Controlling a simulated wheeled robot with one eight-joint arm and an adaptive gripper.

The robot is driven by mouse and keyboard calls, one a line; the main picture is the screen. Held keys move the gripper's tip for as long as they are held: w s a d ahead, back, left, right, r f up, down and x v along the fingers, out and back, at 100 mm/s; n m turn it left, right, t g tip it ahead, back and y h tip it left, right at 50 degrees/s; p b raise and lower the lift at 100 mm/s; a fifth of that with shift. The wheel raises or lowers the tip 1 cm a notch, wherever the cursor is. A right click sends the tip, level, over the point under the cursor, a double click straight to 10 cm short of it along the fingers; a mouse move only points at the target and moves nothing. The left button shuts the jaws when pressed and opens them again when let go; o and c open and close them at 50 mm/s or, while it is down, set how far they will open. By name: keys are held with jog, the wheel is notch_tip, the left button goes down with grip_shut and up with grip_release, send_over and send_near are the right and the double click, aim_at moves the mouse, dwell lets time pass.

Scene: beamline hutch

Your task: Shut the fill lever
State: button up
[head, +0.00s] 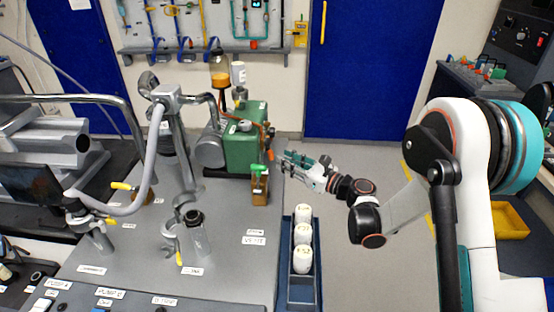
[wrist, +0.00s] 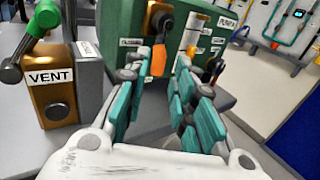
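My gripper (head: 284,156) is open and empty, its teal fingers pointing at the front of the green pump housing (head: 243,150). In the wrist view, an orange lever (wrist: 159,60) hangs down from a dark pivot on the green housing (wrist: 125,20). It shows between and just beyond the fingertips of my gripper (wrist: 168,62); contact cannot be told. A small label (wrist: 130,42) beside it is too blurred to read surely, so I cannot confirm it is the fill lever. A second lever (wrist: 215,68), dark with an orange part, sits farther right.
A brown block labelled VENT (wrist: 55,100) with a green-handled lever (wrist: 42,22) stands left of my gripper. A blue rack (head: 290,285) with white containers stands beside the grey bench (head: 150,265). The floor (head: 350,200) under my arm is clear.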

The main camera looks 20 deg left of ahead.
jog(key=shift+b+x, duration=0.45)
jog(key=shift+x, duration=1.8)
grip_shut()
